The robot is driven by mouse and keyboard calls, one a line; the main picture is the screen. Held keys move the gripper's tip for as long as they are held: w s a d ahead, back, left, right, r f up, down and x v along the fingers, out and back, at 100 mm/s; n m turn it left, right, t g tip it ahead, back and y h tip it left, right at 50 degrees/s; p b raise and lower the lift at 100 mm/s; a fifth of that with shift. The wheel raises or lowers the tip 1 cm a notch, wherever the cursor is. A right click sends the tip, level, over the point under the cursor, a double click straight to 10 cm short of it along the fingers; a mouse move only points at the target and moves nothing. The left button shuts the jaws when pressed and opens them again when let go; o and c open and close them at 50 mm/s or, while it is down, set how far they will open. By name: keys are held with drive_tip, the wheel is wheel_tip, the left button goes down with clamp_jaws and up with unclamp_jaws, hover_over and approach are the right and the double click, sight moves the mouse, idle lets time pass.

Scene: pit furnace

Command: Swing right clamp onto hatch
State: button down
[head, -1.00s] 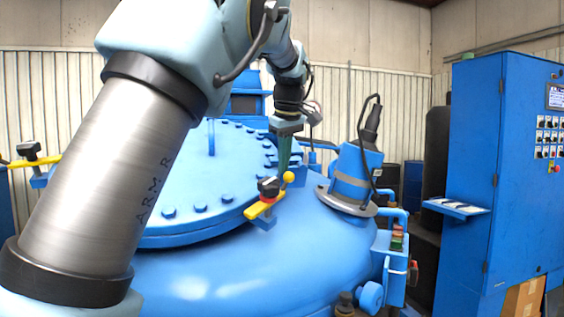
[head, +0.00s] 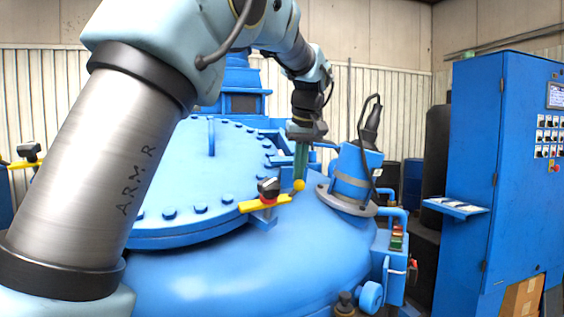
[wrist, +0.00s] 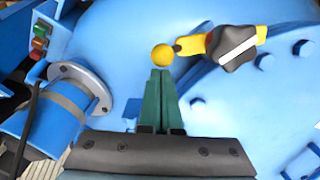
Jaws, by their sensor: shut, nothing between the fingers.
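The right clamp is a yellow bar (head: 250,206) with a black knob (head: 268,187) and a yellow ball (head: 299,185) on its handle end. It sits at the right front rim of the round blue hatch (head: 165,165). The bar's left end reaches the hatch rim; I cannot tell how far it overlaps. My gripper (head: 300,177) points down, with its green fingers shut and empty, right at the ball. In the wrist view, the fingertips (wrist: 160,72) are just below the ball (wrist: 162,55), touching or nearly so. The knob (wrist: 237,48) is to the right.
A blue cylindrical fitting (head: 355,175) with a cable stands close to the right of my gripper. Another yellow clamp (head: 28,158) is at the far left. Bolts ring the hatch. A blue control cabinet (head: 480,160) stands at the right. The vessel's front dome (head: 260,265) is clear.

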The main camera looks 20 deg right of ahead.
drive_tip(key=s+a+f+m+b, duration=0.1)
drive_tip(key=s+f+m, duration=0.2)
drive_tip(key=s+m, duration=0.5)
drive_tip(key=shift+a+f+m+y, duration=0.3)
drive_tip(key=shift+a+f+m, duration=0.1)
drive_tip(key=shift+m, duration=0.8)
drive_tip(key=shift+s, duration=0.1)
drive_tip(key=shift+r, duration=0.1)
